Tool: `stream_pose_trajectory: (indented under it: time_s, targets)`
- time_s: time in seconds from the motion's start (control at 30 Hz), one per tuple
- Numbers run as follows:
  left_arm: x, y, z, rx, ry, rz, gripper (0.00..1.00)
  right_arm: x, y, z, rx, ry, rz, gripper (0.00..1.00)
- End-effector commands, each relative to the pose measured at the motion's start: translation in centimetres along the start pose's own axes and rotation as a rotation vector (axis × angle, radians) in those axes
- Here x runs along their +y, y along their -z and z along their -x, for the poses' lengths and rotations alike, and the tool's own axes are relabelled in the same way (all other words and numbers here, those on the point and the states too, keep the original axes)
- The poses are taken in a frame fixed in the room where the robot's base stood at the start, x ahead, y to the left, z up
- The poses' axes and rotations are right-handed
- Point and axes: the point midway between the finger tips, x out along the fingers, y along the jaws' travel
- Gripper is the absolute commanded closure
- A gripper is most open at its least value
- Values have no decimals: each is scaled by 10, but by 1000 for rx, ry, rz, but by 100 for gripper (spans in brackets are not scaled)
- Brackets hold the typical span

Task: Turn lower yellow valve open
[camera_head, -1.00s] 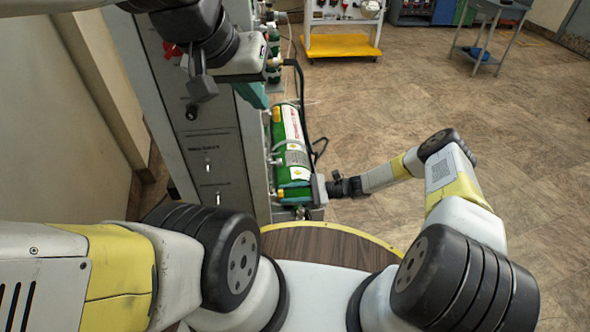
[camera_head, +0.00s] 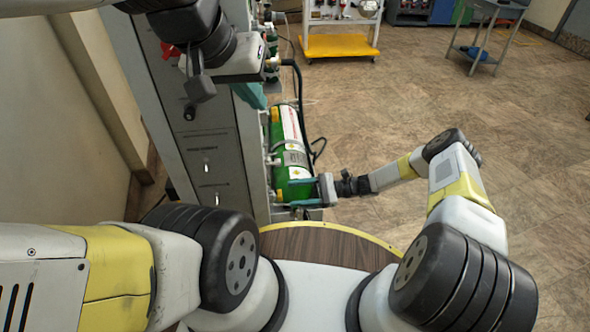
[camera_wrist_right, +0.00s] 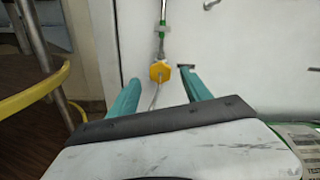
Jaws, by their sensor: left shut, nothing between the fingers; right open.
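The lower yellow valve (camera_wrist_right: 160,72) is a small knob on a thin line against a pale panel in the right wrist view. My right gripper (camera_wrist_right: 160,76) is open, with one teal finger on each side of the valve in that view. I cannot tell if either finger touches it. In the head view my right gripper (camera_head: 298,191) is at the lower end of the green cylinder (camera_head: 289,150), and a small yellow knob (camera_head: 279,196) shows at the cabinet's side. My left gripper (camera_head: 252,97) is shut and empty beside the upper cabinet.
The grey cabinet (camera_head: 200,150) stands left of the cylinder, with a dark hose (camera_head: 299,90) running behind it. A yellow bar (camera_wrist_right: 40,95) is at the left in the right wrist view. A yellow-based cart (camera_head: 340,46) stands far back.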

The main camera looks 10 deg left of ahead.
Motion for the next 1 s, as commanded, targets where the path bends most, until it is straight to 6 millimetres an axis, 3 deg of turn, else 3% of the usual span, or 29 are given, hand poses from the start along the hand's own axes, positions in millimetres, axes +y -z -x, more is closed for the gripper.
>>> stream_pose_trajectory:
  time_s: [0.1, 0.3, 1.0]
  targets:
    - [0, 0, 0, 0, 0, 0, 100, -1, 0, 22, 3, 3, 2, 43]
    - [0, 0, 0, 0, 0, 0, 100, 0, 0, 42, 1, 1, 0, 43]
    - [0, 0, 0, 0, 0, 0, 100, 0, 0, 45, 0, 1, 1, 43]
